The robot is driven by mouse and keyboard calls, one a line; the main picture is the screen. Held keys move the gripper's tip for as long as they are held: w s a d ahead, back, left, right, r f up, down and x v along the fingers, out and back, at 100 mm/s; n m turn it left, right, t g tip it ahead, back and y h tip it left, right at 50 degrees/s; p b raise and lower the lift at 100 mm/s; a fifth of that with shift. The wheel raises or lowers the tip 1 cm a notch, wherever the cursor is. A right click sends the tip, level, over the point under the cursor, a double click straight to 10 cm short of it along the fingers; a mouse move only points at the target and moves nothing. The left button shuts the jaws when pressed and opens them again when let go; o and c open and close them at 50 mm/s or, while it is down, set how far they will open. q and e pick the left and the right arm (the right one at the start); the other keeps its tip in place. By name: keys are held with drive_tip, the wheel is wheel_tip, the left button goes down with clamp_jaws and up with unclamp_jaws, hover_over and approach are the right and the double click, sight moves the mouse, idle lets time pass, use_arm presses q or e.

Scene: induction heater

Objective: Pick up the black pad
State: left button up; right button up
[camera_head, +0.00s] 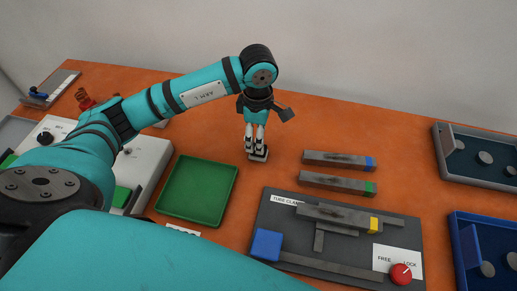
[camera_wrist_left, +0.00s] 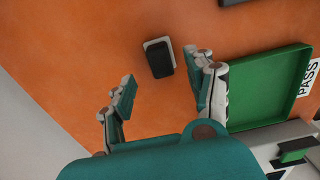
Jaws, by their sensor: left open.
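The black pad (camera_wrist_left: 159,58) is a small dark block with a pale edge along one side, on the orange table. In the left wrist view it lies beyond my fingertips, closer to the right-hand finger. In the head view it shows only partly, as a small dark and pale piece (camera_head: 259,155) just below my fingers. My left gripper (camera_head: 255,143) points down over it, open and empty. In the left wrist view the two fingers of the gripper (camera_wrist_left: 168,85) are wide apart with bare table between them. My right gripper is not in view.
A green tray (camera_head: 231,190) stands just left of my gripper. Bars (camera_head: 335,160) and a grey clamp board (camera_head: 270,218) with a red knob lie to the right. Grey and blue bins (camera_head: 440,142) are at far right. A white heater unit (camera_head: 155,155) is left.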

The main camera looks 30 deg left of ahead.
use_arm(q)
drive_tip(key=shift+f+p, duration=0.7)
drive_tip(key=shift+f, duration=2.05)
drive_tip(key=shift+d, duration=0.1)
clamp_jaws()
drive_tip(key=shift+r, duration=0.45)
drive_tip(key=r, duration=0.1)
drive_tip(key=r+b, duration=0.1)
drive_tip(key=shift+s+d+r, duration=0.2)
drive_tip(key=shift+s+r, duration=0.1)
drive_tip(key=shift+s, duration=0.1)
drive_tip(key=s+d+b, duration=0.1)
drive_tip(key=s+d, duration=0.1)
drive_tip(key=s, duration=0.2)
drive_tip(key=s+d+r+b, duration=0.1)
drive_tip(key=s+d, duration=0.2)
drive_tip(key=s, duration=0.1)
drive_tip(key=s+d+b, duration=0.1)
drive_tip(key=s+d, duration=0.1)
drive_tip(key=s, duration=0.3)
drive_tip(key=shift+d+r, duration=0.3)
